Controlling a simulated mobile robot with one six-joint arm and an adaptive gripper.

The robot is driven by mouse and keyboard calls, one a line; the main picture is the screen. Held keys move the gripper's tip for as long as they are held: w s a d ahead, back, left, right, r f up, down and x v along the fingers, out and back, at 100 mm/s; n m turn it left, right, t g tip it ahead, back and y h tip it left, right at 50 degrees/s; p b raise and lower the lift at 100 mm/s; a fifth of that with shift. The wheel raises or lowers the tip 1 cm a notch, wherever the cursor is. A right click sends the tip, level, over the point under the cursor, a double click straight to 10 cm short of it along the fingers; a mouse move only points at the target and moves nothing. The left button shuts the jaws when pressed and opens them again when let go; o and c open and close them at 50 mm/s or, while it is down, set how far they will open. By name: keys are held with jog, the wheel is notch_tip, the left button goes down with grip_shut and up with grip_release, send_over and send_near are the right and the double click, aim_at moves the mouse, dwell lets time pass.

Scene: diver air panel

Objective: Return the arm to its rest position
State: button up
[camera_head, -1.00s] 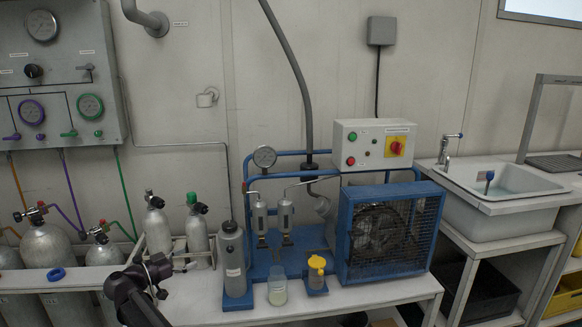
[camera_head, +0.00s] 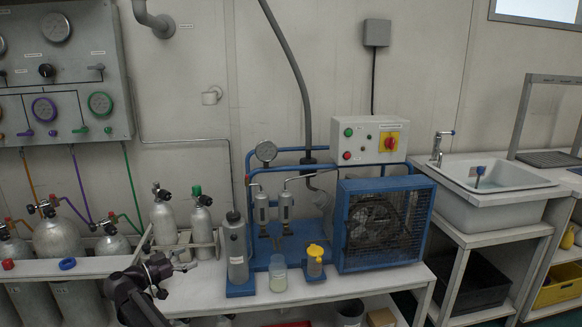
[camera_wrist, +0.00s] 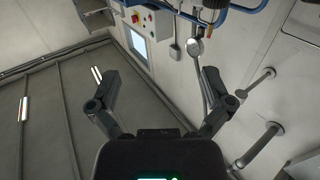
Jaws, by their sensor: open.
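My gripper (camera_wrist: 161,88) shows in the wrist view with its two dark fingers spread wide and nothing between them. In the head view my dark arm (camera_head: 138,296) is folded low at the lower left, with its end in front of the bench and the small cylinders. The wrist view looks up past the fingers, with the wall, a control box (camera_wrist: 143,18) and a blue rail tilted across it. No object is held.
The compressor (camera_head: 375,225) stands on the white bench (camera_head: 330,291), right of my arm. A glass jar (camera_head: 278,275) and a yellow-capped pot (camera_head: 315,260) stand near its front edge. Gas cylinders (camera_head: 58,238) stand left. A sink (camera_head: 490,175) is at right.

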jog(key=w+d+r+n+t+y, duration=0.5)
jog(key=w+d+n+t+y, duration=0.3)
jog(key=w+y, duration=0.3)
jog(key=s+d+f+n+g+y, duration=0.2)
jog(key=d+f+n+g+y, duration=0.3)
jog(key=d+f+n+y, duration=0.4)
jog(key=s+d+f+m+g+h, duration=0.1)
jog(key=s+d+f+m+g, duration=0.2)
jog(key=s+d+f+g, duration=0.6)
jog(key=s+d+f+m+g+h+p, duration=0.1)
jog(key=s+d+f+m+g+h, duration=0.15)
jog(key=s+d, duration=0.65)
jog(key=s+d+f+m+g+h, duration=0.2)
jog(key=s+d+g+h, duration=0.15)
jog(key=s+d, duration=0.55)
notch_tip(320, 180, up, 26)
jog(key=w+d+p, duration=0.2)
jog(key=p, duration=2.4)
jog(key=shift+d, duration=0.1)
